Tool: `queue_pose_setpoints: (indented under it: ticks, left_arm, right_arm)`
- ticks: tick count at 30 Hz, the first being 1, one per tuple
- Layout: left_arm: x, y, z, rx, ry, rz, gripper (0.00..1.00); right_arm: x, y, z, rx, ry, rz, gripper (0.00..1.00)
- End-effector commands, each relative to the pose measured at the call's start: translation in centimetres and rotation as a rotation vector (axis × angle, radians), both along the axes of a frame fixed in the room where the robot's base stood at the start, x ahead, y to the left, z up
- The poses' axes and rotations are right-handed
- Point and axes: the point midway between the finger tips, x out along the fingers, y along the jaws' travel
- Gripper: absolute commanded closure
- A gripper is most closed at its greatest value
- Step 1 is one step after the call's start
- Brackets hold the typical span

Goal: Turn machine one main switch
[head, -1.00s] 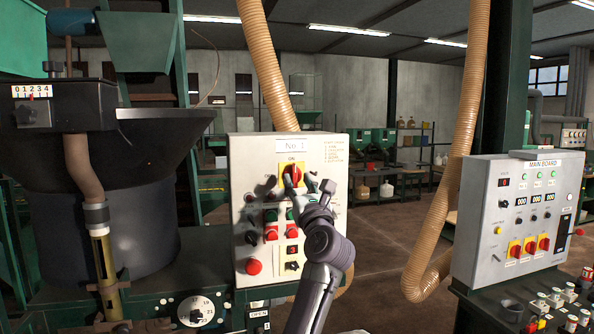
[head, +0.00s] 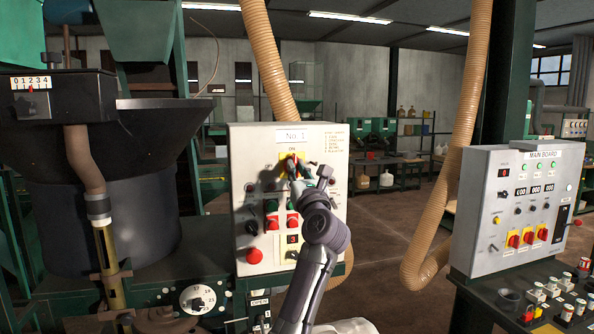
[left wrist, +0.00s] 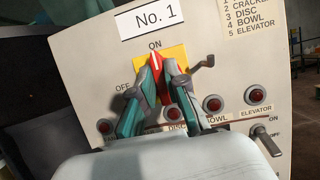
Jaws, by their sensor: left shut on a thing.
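The number one machine panel (head: 335,215) is a pale box labelled "No. 1". Its main switch (left wrist: 155,62) is a red handle on a yellow square plate, with ON above and OFF to the left. In the left wrist view the handle's visible end points up toward ON. My left gripper (head: 291,172) is at the switch in the head view and partly covers it. In the left wrist view its teal fingers (left wrist: 162,84) stand on both sides of the red handle and are shut on it. My right gripper is not in view.
Red indicator lamps (left wrist: 212,103) and a small toggle (left wrist: 262,132) sit close below the switch. A red push button (head: 254,256) is lower on the panel. A main board (head: 480,235) stands at the right. A ribbed hose (head: 262,60) hangs behind the panel.

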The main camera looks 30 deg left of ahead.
Motion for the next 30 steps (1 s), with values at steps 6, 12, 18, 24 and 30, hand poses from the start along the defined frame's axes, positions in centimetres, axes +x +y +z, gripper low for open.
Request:
queue_pose_setpoints:
  ticks: [6,12,18,24,30]
  left_arm:
    - [0.1,-0.1,-0.5,-0.039,-0.043,-0.001,1.00]
    - [0.1,-0.2,-0.8,-0.124,-0.140,-0.004,1.00]
    - [0.1,-0.2,-0.8,-0.240,-0.276,-0.003,1.00]
    - [0.1,-0.2,-0.4,-0.362,-0.418,-0.002,1.00]
    - [0.2,-0.2,-0.1,-0.484,-0.560,-0.001,1.00]
  right_arm:
    - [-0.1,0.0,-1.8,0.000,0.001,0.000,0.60]
    - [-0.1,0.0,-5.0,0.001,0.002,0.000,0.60]
    - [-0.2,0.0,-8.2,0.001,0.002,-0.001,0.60]
    - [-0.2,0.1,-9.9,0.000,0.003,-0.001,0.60]
    - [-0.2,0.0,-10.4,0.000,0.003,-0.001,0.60]
